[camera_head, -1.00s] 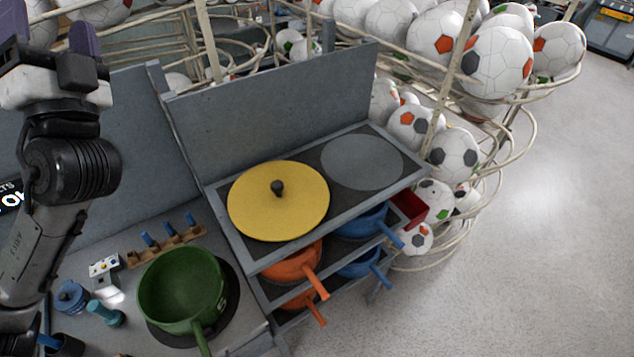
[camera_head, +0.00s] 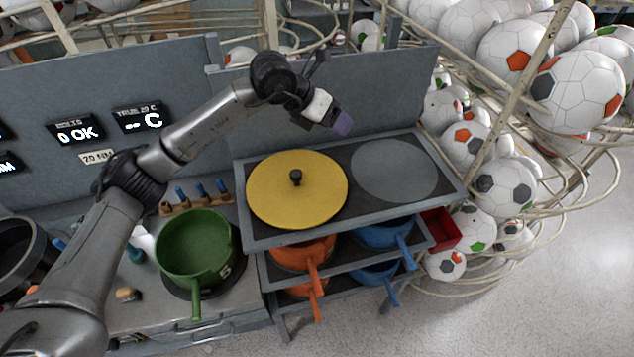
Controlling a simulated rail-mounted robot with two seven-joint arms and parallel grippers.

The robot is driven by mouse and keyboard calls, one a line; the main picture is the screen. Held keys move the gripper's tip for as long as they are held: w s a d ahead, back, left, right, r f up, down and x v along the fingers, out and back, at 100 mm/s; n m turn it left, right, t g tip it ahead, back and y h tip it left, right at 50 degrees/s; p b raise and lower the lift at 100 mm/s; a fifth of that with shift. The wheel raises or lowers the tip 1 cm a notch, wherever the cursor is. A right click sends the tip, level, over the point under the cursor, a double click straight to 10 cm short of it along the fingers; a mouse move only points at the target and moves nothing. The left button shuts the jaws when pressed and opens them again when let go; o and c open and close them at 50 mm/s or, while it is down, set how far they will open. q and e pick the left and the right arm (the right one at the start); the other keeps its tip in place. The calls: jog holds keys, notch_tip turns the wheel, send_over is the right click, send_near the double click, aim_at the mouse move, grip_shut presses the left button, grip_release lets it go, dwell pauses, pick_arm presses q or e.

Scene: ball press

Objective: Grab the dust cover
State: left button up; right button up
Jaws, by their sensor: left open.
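The dust cover appears to be the round yellow lid (camera_head: 270,190) with a black knob (camera_head: 296,177) at its middle. It lies flat on the left half of the grey rack's top shelf. My right gripper is out of view.
A bare grey disc (camera_head: 394,170) lies right of the lid. Orange (camera_head: 303,256) and blue (camera_head: 383,235) pans sit on lower shelves. A green pot (camera_head: 193,243) stands at left. A grey panel (camera_head: 400,85) rises behind the shelf; soccer balls (camera_head: 505,186) fill racks at right.

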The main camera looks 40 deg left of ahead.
aim_at(296, 173)
pick_arm(q)
jog(key=s+a+f+n+g+y, duration=0.3)
jog(key=s+a+f+g+y, duration=0.15)
jog(key=s+a, duration=0.25)
jog(key=shift+g+y, duration=0.25)
jog(key=shift+y, duration=0.2)
jog(key=f, duration=0.2)
jog(key=w+f+p, duration=0.1)
jog(key=f, duration=0.2)
jog(key=w+f, duration=0.1)
jog(key=f, duration=0.2)
jog(key=shift+p, duration=0.4)
jog(key=f+p, duration=0.1)
jog(key=f, duration=0.1)
jog(key=f+p, duration=0.1)
jog(key=shift+w+f, duration=0.2)
jog(key=shift+f, duration=0.2)
jog(key=shift+w+f, duration=0.15)
jog(key=shift+f, duration=0.6)
jog(key=shift+c, duration=0.5)
jog(key=c, duration=1)
jog(key=shift+c, duration=0.4)
jog(key=shift+r, duration=0.15)
